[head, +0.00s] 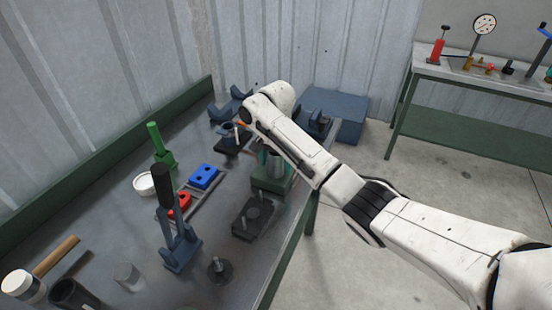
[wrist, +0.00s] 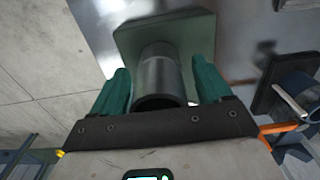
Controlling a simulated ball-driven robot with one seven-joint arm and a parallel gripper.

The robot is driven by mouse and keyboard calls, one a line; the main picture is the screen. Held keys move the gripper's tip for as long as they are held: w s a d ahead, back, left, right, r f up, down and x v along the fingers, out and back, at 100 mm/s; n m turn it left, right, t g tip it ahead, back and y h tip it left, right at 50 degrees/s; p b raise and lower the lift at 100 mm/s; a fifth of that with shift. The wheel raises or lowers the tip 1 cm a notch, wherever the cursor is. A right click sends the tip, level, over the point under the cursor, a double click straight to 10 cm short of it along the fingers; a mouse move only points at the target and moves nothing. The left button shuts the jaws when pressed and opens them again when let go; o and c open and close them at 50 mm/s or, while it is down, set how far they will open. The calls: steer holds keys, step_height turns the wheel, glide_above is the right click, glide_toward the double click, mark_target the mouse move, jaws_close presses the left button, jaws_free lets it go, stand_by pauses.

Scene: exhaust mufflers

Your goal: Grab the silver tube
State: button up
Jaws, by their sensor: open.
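The silver tube (wrist: 158,76) is a dull metallic cylinder standing on a green base plate (wrist: 197,30) in the wrist view. My gripper (wrist: 161,85) is open, with one green finger on either side of the tube. Small gaps seem to show between the fingers and the tube, and I cannot tell whether either touches. In the head view the green base (head: 272,178) sits near the table's right edge under my gripper (head: 268,158), which mostly hides the tube.
On the workbench (head: 120,215) stand a blue clamp with a black handle (head: 181,240), a dark fixture (head: 253,217), a green-handled tool (head: 156,145) and a blue block (head: 204,176). A dark fixture with a blue part (wrist: 290,90) stands right of the tube in the wrist view.

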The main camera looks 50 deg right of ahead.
steer(key=shift+f, duration=0.3)
steer(key=shift+c, duration=0.2)
steer(key=c, duration=1.2)
